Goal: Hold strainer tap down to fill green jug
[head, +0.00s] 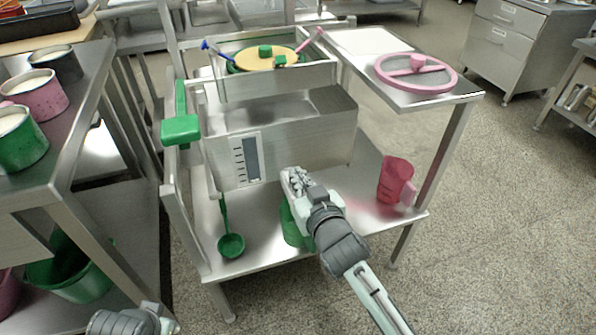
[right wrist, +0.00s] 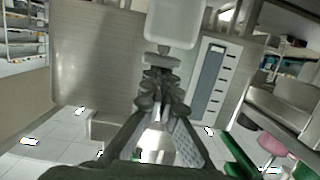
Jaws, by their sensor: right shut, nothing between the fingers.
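The steel strainer tank (head: 300,140) stands in the middle of the head view, with a gauge panel (head: 251,158) on its front. My right gripper (head: 292,180) is shut and empty, close to the front face right of the gauge. It hides that patch, and I cannot make out the tap in the head view. In the right wrist view the shut fingers (right wrist: 163,88) point at the tank front. A pale block (right wrist: 172,22) lies just beyond them; I cannot tell what it is. The green jug (head: 292,228) stands on the lower shelf, partly hidden by my right arm.
A green-handled tool (head: 180,128) is at the tank's left. A pink-rimmed lid (head: 416,72) lies on the side shelf. Open floor lies to the right.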

